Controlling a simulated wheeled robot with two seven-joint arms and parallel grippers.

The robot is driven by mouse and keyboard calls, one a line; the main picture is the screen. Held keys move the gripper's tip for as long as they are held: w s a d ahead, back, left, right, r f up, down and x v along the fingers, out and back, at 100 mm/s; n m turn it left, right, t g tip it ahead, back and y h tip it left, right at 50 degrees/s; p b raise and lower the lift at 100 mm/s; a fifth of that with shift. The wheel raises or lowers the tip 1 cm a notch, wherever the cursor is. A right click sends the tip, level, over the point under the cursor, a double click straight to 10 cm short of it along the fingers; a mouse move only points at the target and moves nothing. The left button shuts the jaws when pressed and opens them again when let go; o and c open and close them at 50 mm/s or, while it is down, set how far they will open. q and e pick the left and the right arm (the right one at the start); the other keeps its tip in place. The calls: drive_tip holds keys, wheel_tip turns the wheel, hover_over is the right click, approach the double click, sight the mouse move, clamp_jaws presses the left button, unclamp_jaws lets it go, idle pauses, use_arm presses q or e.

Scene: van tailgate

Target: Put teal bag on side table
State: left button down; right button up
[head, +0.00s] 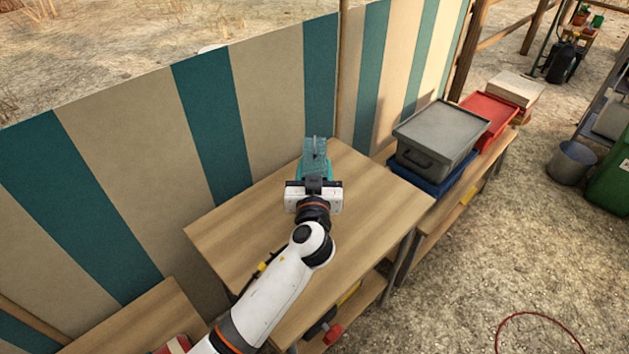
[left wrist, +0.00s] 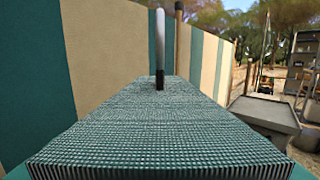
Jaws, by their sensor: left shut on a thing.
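The teal bag (head: 315,150) is at the far end of my left gripper (head: 314,178) in the head view, over the back part of a wooden table (head: 235,225). My left gripper is shut on the bag, and its wrist hides part of it. I cannot tell whether the bag touches the tabletop. In the left wrist view the bag's woven teal surface (left wrist: 165,130) fills the lower middle. My right gripper is not in view.
A grey lidded box (head: 440,132) stands on a blue tray at the right, with a red tray (head: 490,112) behind it. A striped fabric wall (head: 215,110) runs along the table's back. The table's left part is bare.

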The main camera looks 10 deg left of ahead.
use_arm(q)
drive_tip(key=shift+f, duration=1.3)
drive_tip(key=c, duration=1.1)
unclamp_jaws()
drive_tip(key=shift+f+b, duration=0.2)
drive_tip(key=shift+b, duration=0.1)
drive_tip(key=o, duration=0.4)
drive_tip(key=shift+r, duration=0.1)
drive_tip(key=s, duration=0.2)
drive_tip(key=s+d, duration=0.1)
drive_tip(key=s, duration=0.2)
drive_tip(key=s+b, duration=0.1)
drive_tip(key=s, duration=0.1)
drive_tip(key=shift+s+d+r, duration=0.1)
drive_tip(key=shift+s+d, duration=0.15)
